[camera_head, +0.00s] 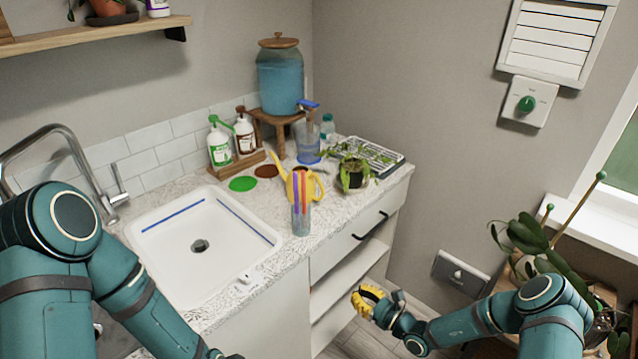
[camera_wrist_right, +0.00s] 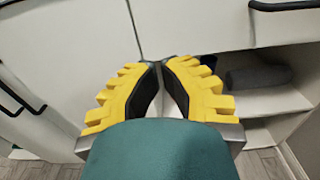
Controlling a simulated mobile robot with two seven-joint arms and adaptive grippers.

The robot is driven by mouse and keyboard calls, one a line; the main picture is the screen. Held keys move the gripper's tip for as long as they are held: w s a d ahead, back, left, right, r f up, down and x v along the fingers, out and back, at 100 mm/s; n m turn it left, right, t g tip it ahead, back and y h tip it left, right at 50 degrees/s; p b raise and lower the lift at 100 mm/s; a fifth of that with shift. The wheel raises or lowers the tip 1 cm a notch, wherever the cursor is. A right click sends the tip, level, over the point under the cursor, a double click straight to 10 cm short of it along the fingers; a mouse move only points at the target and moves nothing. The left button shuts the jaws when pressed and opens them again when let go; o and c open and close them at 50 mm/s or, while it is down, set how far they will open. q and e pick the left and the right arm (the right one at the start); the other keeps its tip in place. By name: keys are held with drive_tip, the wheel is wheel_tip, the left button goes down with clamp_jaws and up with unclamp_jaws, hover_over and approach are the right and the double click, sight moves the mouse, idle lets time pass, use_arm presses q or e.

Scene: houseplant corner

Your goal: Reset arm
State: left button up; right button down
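My right gripper (camera_head: 367,299) has yellow fingers and hangs in front of the cabinet, to the right of the open shelves and below the counter. In the right wrist view, its two yellow fingers (camera_wrist_right: 160,66) lean together with their tips meeting, and nothing shows between them. My left arm comes in from the left in front of the sink and runs down to the bottom edge of the head view. Its gripper is out of the picture.
The counter holds a white sink (camera_head: 163,262), a yellow watering can (camera_head: 300,185), a potted plant (camera_head: 353,175) and a blue dispenser (camera_head: 281,80). A plant stand is at the right, behind my right arm. Grey cloth-like item (camera_wrist_right: 258,78) lies on a shelf. Floor shows between cabinet and stand.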

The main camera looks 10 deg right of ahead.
drive_tip(key=s+a+n+g+y, duration=0.2)
drive_tip(key=s+a+n+g, duration=0.5)
drive_tip(key=s+a+g, duration=0.15)
drive_tip(key=s+a+f+n+g+h, duration=0.25)
drive_tip(key=s+n+g+h, duration=0.4)
drive_tip(key=s, duration=0.55)
drive_tip(key=s+d+r+n+t+h, duration=0.3)
drive_tip(key=r+n, duration=0.1)
drive_tip(key=n, duration=0.8)
drive_tip(key=shift+d, duration=0.4)
drive_tip(key=shift+r+n+h, duration=0.1)
drive_tip(key=shift+n+h, duration=0.15)
